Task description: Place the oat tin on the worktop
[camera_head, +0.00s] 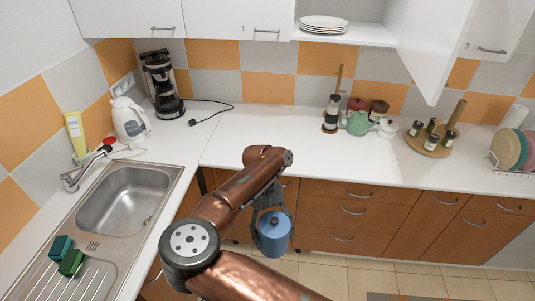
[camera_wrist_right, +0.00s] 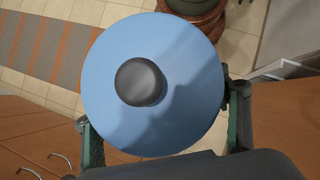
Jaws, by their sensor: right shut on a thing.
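The oat tin (camera_head: 274,234) is a blue round tin with a dark knob on its lid. In the head view it hangs below my right gripper (camera_head: 268,206), in front of the drawers and lower than the worktop's front edge. In the right wrist view the tin's blue lid (camera_wrist_right: 190,110) fills the middle, with a gripper finger at each side; my right gripper (camera_wrist_right: 163,125) is shut on the tin. The white worktop (camera_head: 255,135) runs along the back wall, with a wide bare stretch beyond my arm. My left gripper does not show.
A sink (camera_head: 125,200) with sponges beside it is at left. A kettle (camera_head: 129,119) and coffee maker (camera_head: 163,84) stand in the left corner. A teapot (camera_head: 357,123), jars and a round wooden stand (camera_head: 430,145) are at right. A cupboard door (camera_head: 435,45) hangs open above.

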